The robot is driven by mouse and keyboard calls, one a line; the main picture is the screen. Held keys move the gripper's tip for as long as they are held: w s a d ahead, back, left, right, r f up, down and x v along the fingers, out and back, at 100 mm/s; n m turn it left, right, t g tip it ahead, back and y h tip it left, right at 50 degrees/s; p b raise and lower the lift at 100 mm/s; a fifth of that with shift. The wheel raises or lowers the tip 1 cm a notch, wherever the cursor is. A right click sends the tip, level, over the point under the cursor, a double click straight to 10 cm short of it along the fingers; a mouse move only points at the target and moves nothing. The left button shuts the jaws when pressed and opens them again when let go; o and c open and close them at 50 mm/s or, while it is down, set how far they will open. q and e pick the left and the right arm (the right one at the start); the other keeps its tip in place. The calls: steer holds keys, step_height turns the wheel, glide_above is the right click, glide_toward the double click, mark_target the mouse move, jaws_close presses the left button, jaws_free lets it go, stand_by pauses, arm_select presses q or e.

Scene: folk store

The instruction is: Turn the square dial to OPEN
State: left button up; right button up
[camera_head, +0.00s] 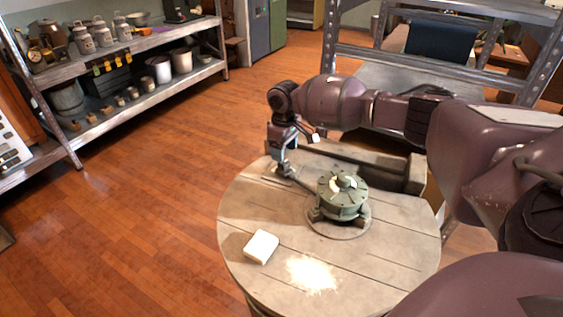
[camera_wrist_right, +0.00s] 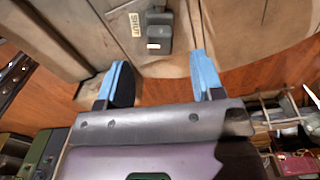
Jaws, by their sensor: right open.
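A small dark square dial (camera_wrist_right: 158,30) sits on the worn wooden top in the right wrist view. It has a light mark on its near side. A pale label (camera_wrist_right: 137,24) beside it carries dark lettering that looks like SHUT, too small to read for certain. My right gripper (camera_wrist_right: 160,72) is open, its two blue fingers wide apart and empty, with the dial ahead of the gap between them. In the head view my right gripper (camera_head: 283,163) is low over the far left part of the round table. The dial is not clear there. My left gripper is not in view.
The round wooden table (camera_head: 385,257) holds a green round device (camera_head: 342,196) close to my right gripper, a white block (camera_head: 261,247) and spilled white powder (camera_head: 312,274). A wooden rail (camera_head: 365,167) stands along the back. Loaded shelves (camera_head: 140,98) stand left; the floor between is clear.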

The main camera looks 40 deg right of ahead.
mark_target(284, 165)
step_height(284, 165, down, 4)
steer(key=shift+b, duration=0.35)
steer(key=shift+f, duration=0.35)
steer(key=shift+c, duration=0.4)
steer(key=c, duration=0.7)
steer(key=shift+c, duration=0.7)
